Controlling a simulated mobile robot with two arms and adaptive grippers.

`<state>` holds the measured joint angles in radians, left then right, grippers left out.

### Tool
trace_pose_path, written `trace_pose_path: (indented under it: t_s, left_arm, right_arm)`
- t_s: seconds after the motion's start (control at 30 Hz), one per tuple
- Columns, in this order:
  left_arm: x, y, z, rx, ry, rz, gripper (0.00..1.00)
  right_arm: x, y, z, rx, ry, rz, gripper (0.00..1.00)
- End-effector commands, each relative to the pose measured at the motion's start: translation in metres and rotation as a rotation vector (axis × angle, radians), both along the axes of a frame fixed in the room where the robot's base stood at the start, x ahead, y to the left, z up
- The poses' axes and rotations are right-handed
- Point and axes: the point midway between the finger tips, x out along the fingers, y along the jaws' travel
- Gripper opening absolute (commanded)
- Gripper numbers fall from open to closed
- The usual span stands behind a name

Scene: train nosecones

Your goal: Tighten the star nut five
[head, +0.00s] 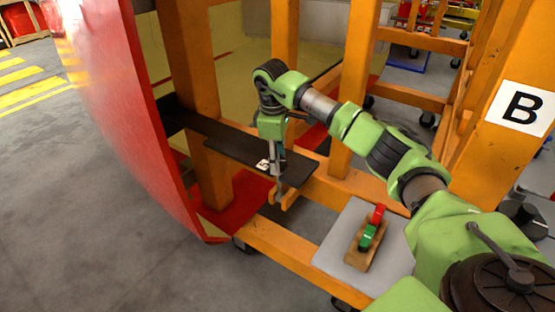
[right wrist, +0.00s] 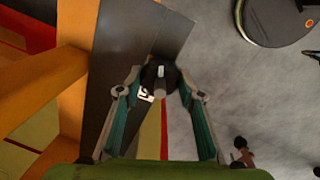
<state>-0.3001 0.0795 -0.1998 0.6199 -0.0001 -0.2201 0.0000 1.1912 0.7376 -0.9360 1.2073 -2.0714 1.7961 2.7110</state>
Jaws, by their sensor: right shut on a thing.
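A dark bracket plate (head: 225,143) reaches from the red nosecone (head: 110,100) to the orange frame. A white label with a 5 (head: 263,165) is on the plate near its right end; it also shows in the right wrist view (right wrist: 145,95). My right gripper (head: 278,172) points down at the plate beside the label. In the right wrist view, my right gripper (right wrist: 160,76) has its two fingertips closed on the dark star nut five (right wrist: 158,70), with a grey bolt end in its middle. The nut is mostly hidden by the gripper in the head view. My left gripper is not in view.
Orange posts (head: 190,60) and a lower orange beam (head: 275,250) stand close around the arm. A grey platform (head: 335,245) carries a wooden block (head: 357,255) with a red and a green part. A post at right bears a B sign (head: 521,108). The floor at left is clear.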

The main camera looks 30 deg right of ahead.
Motion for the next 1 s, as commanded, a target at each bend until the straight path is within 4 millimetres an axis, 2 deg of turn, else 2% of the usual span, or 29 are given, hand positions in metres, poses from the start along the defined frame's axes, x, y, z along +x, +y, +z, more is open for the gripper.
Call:
trace_pose_path:
  t_s: [0.4, 0.9, 0.93, 0.97, 1.0]
  left_arm:
    - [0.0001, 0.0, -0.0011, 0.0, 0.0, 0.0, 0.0]
    - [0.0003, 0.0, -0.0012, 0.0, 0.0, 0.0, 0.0]
    - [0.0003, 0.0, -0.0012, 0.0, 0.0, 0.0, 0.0]
    - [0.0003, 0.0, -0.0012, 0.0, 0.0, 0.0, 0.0]
    - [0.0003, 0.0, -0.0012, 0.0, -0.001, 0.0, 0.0]
  right_arm:
    - [0.0009, 0.0, 0.0012, 0.006, -0.018, -0.16, 0.13]
    - [0.0009, -0.0001, 0.0012, 0.007, -0.019, -0.174, 0.13]
    - [0.0009, -0.0001, 0.0013, 0.007, -0.019, -0.174, 0.43]
    - [0.0009, 0.0, 0.0012, 0.007, -0.019, -0.174, 0.5]
    - [0.0008, -0.0001, 0.0012, 0.007, -0.019, -0.173, 0.52]
